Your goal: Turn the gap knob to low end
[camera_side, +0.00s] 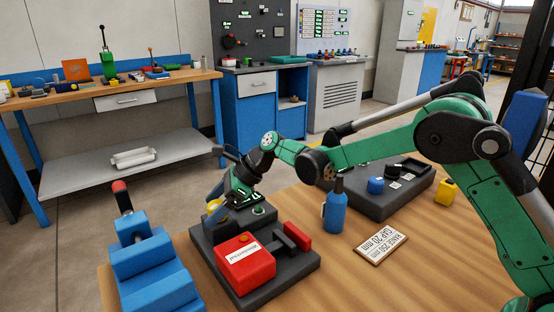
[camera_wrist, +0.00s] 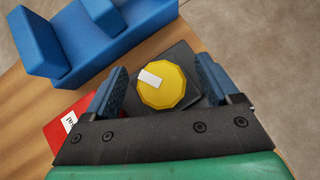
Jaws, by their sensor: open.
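The yellow knob (camera_wrist: 166,93) is many-sided, with a white marker strip running from near its middle toward the upper left in the wrist view. It sits on a dark block, and part of it shows in the side view (camera_side: 214,206). My gripper (camera_wrist: 160,87) is open, with one blue finger on each side of the knob. A narrow gap appears between each finger and the knob. In the side view my gripper (camera_side: 219,203) reaches down over the back of the dark machine base (camera_side: 285,281). No scale around the knob is readable.
A red labelled block (camera_side: 245,264) is at the machine's front. A blue stepped block (camera_side: 155,265) with a red-tipped lever stands left. A blue bottle (camera_side: 335,210), a card (camera_side: 382,246) reading roughly "RANGE 250 mm, GAP 20 mm", a dark tray (camera_side: 375,204) and a yellow block (camera_side: 446,191) are right.

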